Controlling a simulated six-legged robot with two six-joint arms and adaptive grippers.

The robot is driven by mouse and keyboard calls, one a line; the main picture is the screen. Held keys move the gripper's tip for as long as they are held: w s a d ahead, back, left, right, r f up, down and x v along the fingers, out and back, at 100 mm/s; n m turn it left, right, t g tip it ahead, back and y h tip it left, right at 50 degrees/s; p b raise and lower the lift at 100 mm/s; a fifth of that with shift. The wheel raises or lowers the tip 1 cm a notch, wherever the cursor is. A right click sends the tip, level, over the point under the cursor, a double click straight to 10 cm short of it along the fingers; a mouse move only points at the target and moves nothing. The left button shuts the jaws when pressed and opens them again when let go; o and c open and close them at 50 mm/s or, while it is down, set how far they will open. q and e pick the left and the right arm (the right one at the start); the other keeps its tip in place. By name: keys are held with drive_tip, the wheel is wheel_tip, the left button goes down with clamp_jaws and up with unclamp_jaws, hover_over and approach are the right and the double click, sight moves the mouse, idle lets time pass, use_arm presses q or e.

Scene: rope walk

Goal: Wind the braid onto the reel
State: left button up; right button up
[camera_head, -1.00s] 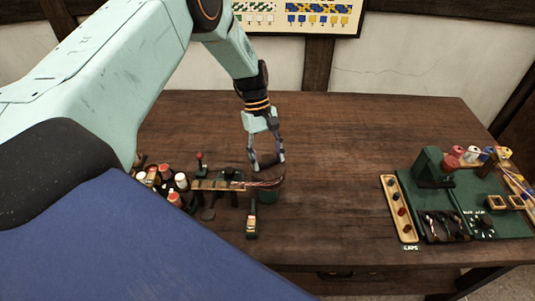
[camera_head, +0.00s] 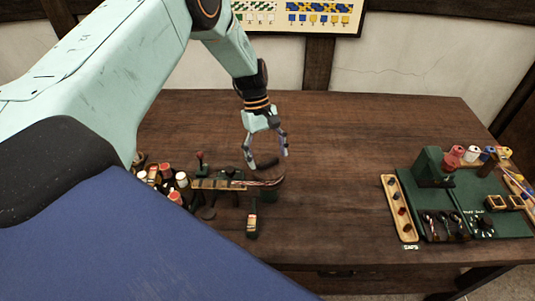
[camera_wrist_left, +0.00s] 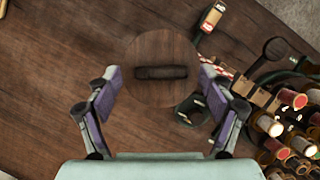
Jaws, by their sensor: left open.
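My left gripper (camera_head: 266,158) is open above the table's middle, fingers pointing down. A short dark bar (camera_head: 267,164) lies below and between its fingertips. In the left wrist view this dark bar (camera_wrist_left: 160,72) lies across a round wooden disc (camera_wrist_left: 158,48), which looks like a reel, though I cannot be sure. The open fingers (camera_wrist_left: 159,78) stand on either side of the bar, apart from it. Thin strands, perhaps the braid (camera_head: 265,183), run at the right end of a wooden rail (camera_head: 218,184). I cannot tell whether they reach the disc. My right gripper is not in view.
Several bobbins (camera_head: 166,181) crowd the left, partly hidden by my arm. A small green-and-cream block (camera_head: 252,226) lies in front. A green mat (camera_head: 475,222) with spools and a wooden tray (camera_head: 399,210) are at right. The table's centre-right is clear.

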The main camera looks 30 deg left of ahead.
use_arm(q)
drive_tip(key=v, duration=1.2)
drive_tip(key=shift+f, duration=0.1)
drive_tip(key=x, duration=1.2)
